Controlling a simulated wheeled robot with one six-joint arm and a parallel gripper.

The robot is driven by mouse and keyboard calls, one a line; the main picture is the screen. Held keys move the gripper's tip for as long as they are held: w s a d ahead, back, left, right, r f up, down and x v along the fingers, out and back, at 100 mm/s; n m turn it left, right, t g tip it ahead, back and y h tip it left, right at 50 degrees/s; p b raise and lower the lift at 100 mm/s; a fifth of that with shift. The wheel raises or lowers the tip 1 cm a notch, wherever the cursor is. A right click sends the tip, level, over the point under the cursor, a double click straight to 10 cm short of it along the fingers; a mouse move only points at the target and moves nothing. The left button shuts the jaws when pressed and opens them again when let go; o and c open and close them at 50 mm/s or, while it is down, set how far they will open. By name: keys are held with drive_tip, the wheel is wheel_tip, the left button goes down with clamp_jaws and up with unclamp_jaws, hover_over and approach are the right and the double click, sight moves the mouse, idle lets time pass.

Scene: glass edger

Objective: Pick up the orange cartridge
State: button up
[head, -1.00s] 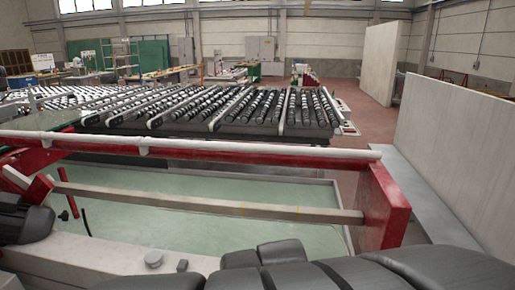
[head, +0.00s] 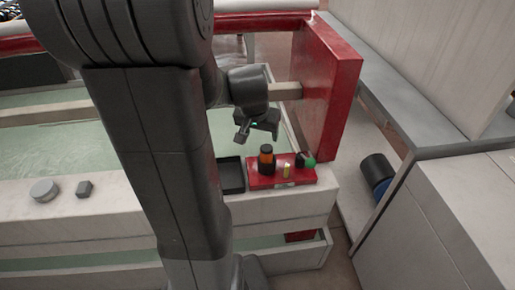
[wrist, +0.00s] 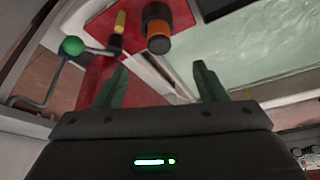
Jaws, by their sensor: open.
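The orange cartridge (head: 266,167), an upright orange cylinder with a black top, stands on a small red plate (head: 262,184) on the white ledge. In the wrist view the cartridge (wrist: 157,28) shows near the top, beyond my fingertips. My gripper (head: 258,137) is open and empty, above and slightly behind the cartridge in the head view. In the wrist view the two fingers of my gripper (wrist: 161,72) are spread apart with nothing between them. The cartridge's base is partly hard to make out.
A small yellow piece (head: 286,170) and a green ball knob (head: 309,162) are right of the cartridge. A shallow black tray (head: 232,175) lies to its left. A red upright panel (head: 325,85) rises behind on the right. A dark cylinder (head: 376,168) sits farther right.

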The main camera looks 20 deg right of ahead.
sight(266, 149)
drive_tip(key=x, duration=0.4)
drive_tip(key=b+x, duration=0.1)
drive_tip(key=x, duration=0.9)
drive_tip(key=shift+w+d+r, duration=0.1)
drive_tip(key=shift+d, duration=0.2)
drive_tip(key=c, duration=1.2)
drive_tip(key=shift+o, duration=0.2)
drive_tip(key=shift+r, duration=0.1)
